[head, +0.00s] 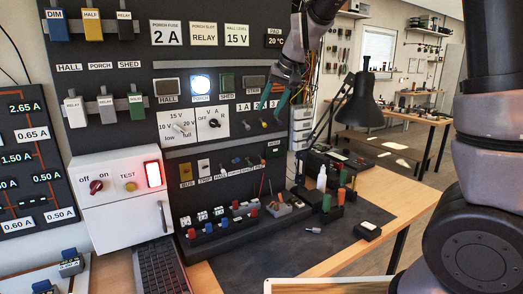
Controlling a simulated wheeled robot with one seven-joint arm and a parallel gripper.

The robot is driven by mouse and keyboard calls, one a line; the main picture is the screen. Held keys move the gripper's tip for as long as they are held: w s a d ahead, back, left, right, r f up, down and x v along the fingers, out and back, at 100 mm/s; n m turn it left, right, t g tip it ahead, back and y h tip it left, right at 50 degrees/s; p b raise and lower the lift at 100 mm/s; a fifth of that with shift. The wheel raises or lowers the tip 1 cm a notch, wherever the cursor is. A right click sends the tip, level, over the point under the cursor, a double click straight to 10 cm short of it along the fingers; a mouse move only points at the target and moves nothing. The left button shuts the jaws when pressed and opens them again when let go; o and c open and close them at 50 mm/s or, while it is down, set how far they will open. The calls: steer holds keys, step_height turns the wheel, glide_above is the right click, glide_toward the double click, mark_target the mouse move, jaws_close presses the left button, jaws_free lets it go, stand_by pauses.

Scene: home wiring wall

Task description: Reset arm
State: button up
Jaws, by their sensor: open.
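My gripper (289,100) hangs in front of the right edge of the dark wiring panel (110,140), at the height of the lower meter labels. Its teal fingers are apart and I see nothing held between them. It partly hides the labels and small toggles at the panel's right side. My arm's upper links come in from the top, and larger links of mine fill the right of the head view. I cannot tell how far the fingertips are from the panel.
The wooden bench (385,205) holds a dark mat, bottles and small parts. A black desk lamp (362,100) stands right of my gripper. Some mat at front is clear.

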steer(key=s+d+r+m+t, duration=0.1)
steer(key=s+d+r, duration=0.35)
steer(key=d, duration=0.35)
steer(key=s+d+r+m, duration=0.2)
steer(key=s+d+r, duration=0.1)
steer(key=s+d, duration=0.35)
steer(key=s+d+f+m+t+h, duration=0.1)
steer(key=s+d+m+t+h, duration=0.1)
steer(key=s+d, duration=0.6)
steer(key=s, duration=0.4)
steer(key=shift+s+d+f, duration=0.15)
steer(key=shift+s+f, duration=0.1)
steer(key=shift+s, duration=0.1)
